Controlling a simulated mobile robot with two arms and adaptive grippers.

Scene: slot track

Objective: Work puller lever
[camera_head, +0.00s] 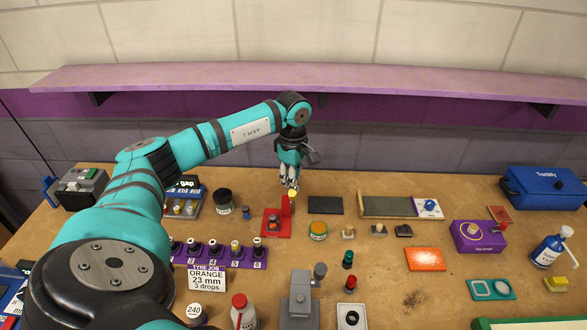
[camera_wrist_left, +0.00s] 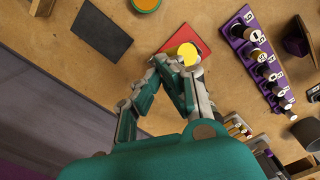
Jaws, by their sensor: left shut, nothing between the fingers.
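The puller is a small red device (camera_head: 275,228) on the bench, with a red upright lever tipped by a yellow knob (camera_head: 292,194). In the left wrist view its red base (camera_wrist_left: 201,35) lies beyond the yellow knob (camera_wrist_left: 188,53). My left gripper (camera_head: 291,184) points down at the knob from behind, its fingers shut and empty. In the left wrist view the fingertips (camera_wrist_left: 176,66) are right beside the knob. I cannot tell whether they touch it. My right gripper is in neither view.
A dark flat pad (camera_head: 325,205) and an orange-lidded jar (camera_head: 318,231) lie right of the puller. A purple rack of small bottles (camera_head: 222,256) stands at its front left, and a dark jar (camera_head: 223,201) at its left. A purple shelf (camera_head: 330,79) runs along the wall behind.

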